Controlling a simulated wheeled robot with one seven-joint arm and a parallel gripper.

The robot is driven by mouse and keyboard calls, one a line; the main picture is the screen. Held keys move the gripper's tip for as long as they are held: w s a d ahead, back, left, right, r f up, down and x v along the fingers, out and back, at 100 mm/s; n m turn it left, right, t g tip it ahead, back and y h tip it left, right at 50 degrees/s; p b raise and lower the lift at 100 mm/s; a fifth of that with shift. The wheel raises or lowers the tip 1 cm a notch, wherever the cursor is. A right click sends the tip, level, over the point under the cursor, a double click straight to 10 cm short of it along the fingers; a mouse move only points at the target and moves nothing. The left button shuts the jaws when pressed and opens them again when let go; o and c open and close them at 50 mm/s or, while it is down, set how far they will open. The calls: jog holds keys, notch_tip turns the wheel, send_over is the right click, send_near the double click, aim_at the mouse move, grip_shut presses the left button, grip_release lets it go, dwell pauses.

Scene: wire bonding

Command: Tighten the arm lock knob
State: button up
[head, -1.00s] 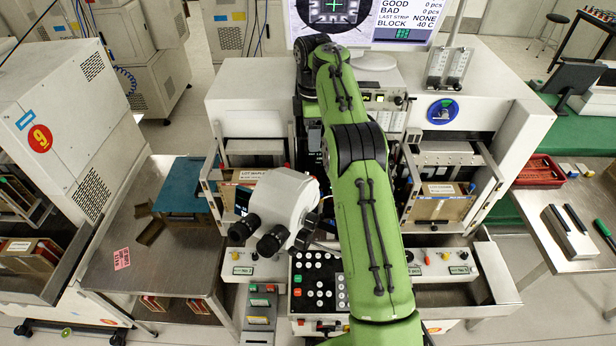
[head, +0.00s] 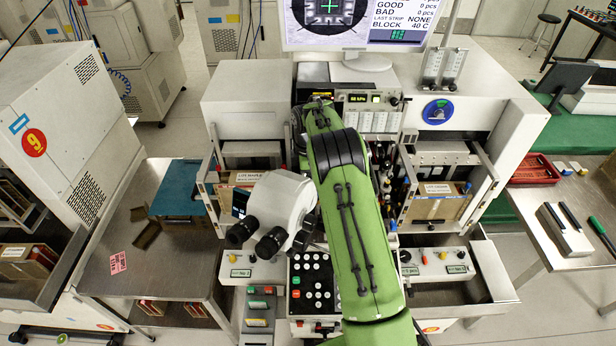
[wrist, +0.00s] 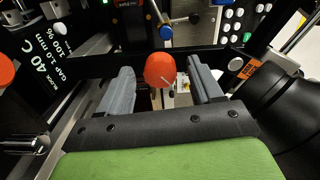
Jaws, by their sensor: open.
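A round orange-red knob (wrist: 160,70) with a thin pale mark shows in the wrist view, between the two grey fingers of my gripper (wrist: 162,80). The fingers are apart, with a gap on each side of the knob. I cannot tell whether the fingertips reach to its depth. A smaller blue knob (wrist: 166,32) on a metal rod is beyond it. No label shows which one is the arm lock knob. In the head view my green arm hides the gripper and the knob.
In the head view a white microscope head (head: 282,205) with black eyepieces stands close left of my arm. A black button panel (head: 312,285) is below it. In the wrist view a large black cylinder (wrist: 285,100) is close on the right.

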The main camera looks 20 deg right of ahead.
jog(key=shift+c, duration=0.3)
jog(key=c, duration=1)
jog(key=shift+m, duration=0.3)
jog(key=m, duration=0.9)
jog(key=shift+b, duration=0.35)
jog(key=m, duration=0.4)
jog(key=shift+w+m, duration=0.1)
jog(key=shift+m, duration=2.3)
jog(key=shift+r, duration=0.1)
